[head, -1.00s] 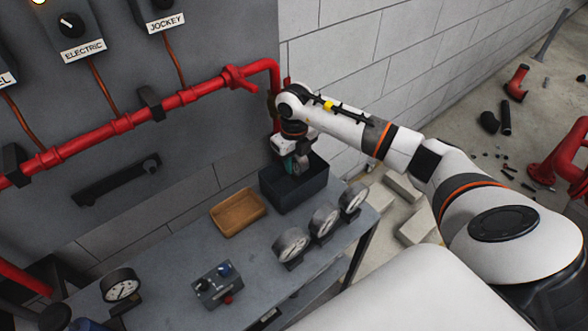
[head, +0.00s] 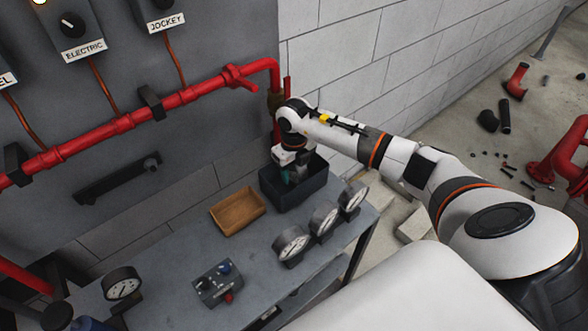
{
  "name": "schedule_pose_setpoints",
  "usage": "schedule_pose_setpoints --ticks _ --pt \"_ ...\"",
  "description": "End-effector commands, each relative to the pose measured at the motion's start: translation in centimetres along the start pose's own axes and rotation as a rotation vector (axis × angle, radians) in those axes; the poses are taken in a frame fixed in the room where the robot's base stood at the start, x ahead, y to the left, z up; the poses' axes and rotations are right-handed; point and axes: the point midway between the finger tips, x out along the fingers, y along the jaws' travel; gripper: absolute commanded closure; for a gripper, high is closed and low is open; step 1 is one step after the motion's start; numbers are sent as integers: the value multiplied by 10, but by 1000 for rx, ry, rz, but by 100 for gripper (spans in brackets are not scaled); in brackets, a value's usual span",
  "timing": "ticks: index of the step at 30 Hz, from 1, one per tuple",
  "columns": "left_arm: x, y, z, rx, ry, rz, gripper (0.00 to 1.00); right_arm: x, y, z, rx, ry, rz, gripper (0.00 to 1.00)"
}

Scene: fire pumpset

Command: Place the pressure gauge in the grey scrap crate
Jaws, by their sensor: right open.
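The dark grey crate (head: 290,203) stands at the back right of the table, by the wall. My right gripper (head: 291,179) reaches down into it from above, jaws open, its fingertips partly hidden by the crate's walls. I cannot make out a gauge inside the crate; the gripper and the near wall hide most of the inside. Three round white-faced pressure gauges (head: 291,243), (head: 323,218), (head: 352,196) stand in a row on the table's right side. Another gauge (head: 122,286) stands at the left. My left gripper is not in view.
A brown wooden tray (head: 238,211) sits left of the crate. A small control box (head: 217,284) with knobs is on the table (head: 180,254). A red pipe (head: 190,95) with a valve runs along the panel behind, close to my right wrist.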

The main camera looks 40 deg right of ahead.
Motion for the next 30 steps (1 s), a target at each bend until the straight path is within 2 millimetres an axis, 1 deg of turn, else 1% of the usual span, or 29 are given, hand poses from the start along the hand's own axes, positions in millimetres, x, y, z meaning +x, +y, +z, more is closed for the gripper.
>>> schedule_pose_setpoints --ticks 5,8,15,18,21,25,30 --pt "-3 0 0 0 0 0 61 -6 0 0 0 1 0 51" --pt "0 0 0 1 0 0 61 -19 1 -1 1 5 1 51" --pt "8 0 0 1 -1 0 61 -70 0 -1 -2 5 2 51" --pt "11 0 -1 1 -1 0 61 -90 1 -1 0 5 1 51" --pt "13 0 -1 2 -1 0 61 -106 0 -1 0 3 1 51" --pt "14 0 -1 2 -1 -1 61 -118 0 0 0 1 0 51" --pt "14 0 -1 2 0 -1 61 -124 0 0 0 0 0 51"
